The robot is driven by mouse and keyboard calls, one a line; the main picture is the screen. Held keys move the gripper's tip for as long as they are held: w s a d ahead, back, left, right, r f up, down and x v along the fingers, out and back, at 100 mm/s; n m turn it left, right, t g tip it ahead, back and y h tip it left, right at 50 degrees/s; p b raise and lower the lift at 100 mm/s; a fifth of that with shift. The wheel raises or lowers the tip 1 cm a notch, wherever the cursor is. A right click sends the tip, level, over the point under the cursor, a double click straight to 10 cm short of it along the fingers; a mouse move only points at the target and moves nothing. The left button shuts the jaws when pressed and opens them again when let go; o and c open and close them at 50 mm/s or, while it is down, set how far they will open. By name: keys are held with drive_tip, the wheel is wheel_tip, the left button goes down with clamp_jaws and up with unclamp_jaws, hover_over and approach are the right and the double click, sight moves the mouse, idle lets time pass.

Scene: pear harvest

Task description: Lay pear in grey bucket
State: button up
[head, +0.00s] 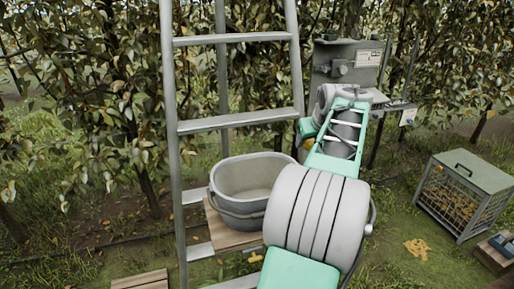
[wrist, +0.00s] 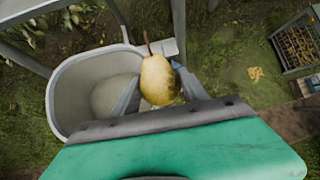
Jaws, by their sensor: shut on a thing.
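A yellow-green pear (wrist: 157,80) with a brown stem is held between the fingers of my gripper (wrist: 160,92) in the wrist view. The gripper is shut on it. In that view the pear is just right of the grey bucket (wrist: 62,78), overlapping the bucket's right edge in the picture. In the head view the grey bucket (head: 240,162) stands on a wooden board at the ladder, and its visible inside looks empty. My arm hides the bucket's lower right side. The gripper and pear are hidden behind my arm there.
A metal ladder (head: 173,120) rises beside the bucket, in front of leafy trees. A wire-sided crate (head: 468,190) stands on the grass at right, with another low box at the right edge. A grey stand with a panel (head: 347,60) is behind my arm.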

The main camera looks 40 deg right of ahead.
drive_tip(key=s+a+r+m+g+h, duration=0.15)
drive_tip(key=s+m+g, duration=0.35)
drive_tip(key=s, duration=0.9)
drive_tip(key=s+a+f+m+g+y, duration=0.1)
drive_tip(key=s+a+f+m, duration=0.1)
drive_tip(key=a+m, duration=0.2)
drive_tip(key=s+a+f+m+g+y, duration=0.1)
drive_tip(key=a+m, duration=0.3)
drive_tip(key=a, duration=0.4)
drive_tip(key=shift+s+a+f+g+y, duration=0.2)
drive_tip(key=shift+s+f+g+y, duration=0.2)
drive_tip(key=shift+s+f+y, duration=0.3)
